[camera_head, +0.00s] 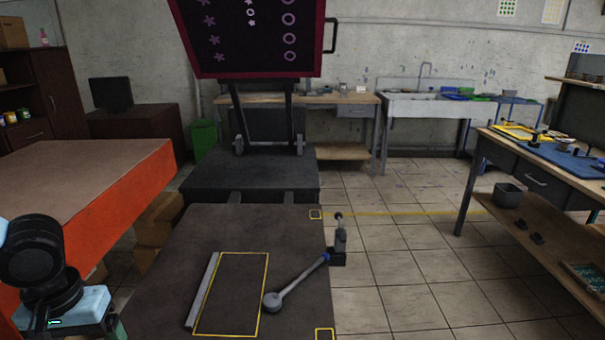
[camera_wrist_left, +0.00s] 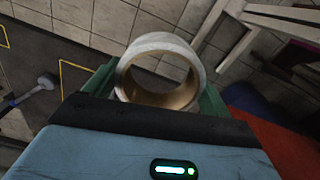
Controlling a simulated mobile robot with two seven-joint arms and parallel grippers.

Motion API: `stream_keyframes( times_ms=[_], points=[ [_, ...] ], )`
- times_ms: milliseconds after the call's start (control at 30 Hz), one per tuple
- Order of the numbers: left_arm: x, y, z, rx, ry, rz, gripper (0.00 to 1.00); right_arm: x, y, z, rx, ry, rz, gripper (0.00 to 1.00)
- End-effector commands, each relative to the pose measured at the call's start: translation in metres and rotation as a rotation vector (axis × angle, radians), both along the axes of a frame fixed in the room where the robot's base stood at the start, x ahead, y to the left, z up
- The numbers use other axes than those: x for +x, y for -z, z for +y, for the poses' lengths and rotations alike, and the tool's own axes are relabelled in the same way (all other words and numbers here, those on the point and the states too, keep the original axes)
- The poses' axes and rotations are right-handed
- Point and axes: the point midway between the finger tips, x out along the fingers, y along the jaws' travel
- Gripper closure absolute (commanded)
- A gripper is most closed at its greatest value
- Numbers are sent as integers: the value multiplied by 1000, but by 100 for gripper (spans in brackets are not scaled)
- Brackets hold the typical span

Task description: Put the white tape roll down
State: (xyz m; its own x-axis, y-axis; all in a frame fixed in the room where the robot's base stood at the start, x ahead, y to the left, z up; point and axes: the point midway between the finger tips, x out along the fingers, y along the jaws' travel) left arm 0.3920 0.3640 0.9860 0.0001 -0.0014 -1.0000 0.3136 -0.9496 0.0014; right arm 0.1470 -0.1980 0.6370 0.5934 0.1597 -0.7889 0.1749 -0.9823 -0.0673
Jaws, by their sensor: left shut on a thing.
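The white tape roll (camera_wrist_left: 160,41) shows in the left wrist view, with a pale outside and a brown inner ring. My left gripper (camera_wrist_left: 158,78) is shut on it, one green finger on each side, and holds it above the floor. In the head view my left arm enters at the lower left beside the orange table (camera_head: 120,205); the fingertips and the roll are out of sight there. My right gripper is in neither view.
A dark machine bed (camera_head: 180,235) carries a yellow-outlined rectangle, a grey bar (camera_head: 202,290) and a lever (camera_head: 297,284). A tilted screen frame (camera_head: 250,35) rises behind. A workbench (camera_head: 550,165) stands at right. The orange table's brown top looks clear; tiled floor is open at centre right.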

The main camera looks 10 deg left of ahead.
Motion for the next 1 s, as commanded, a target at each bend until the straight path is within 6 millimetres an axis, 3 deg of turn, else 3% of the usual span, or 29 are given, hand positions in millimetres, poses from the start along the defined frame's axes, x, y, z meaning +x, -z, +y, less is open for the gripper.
stream_keyframes(
  times_ms=[100,200,500,600,767,1000],
  points=[
    [-10,-5,32,-9,-88,-6,41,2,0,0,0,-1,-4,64],
    [-20,-2,51,-9,-145,-5,41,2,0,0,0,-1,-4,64],
    [-45,19,72,-6,-242,-4,41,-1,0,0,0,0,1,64],
    [-54,39,63,-10,-252,-1,41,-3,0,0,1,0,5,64],
    [-54,53,44,-11,-230,-4,41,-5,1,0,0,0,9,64],
    [-45,70,-6,-7,-127,-7,41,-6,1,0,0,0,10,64]
  ],
)
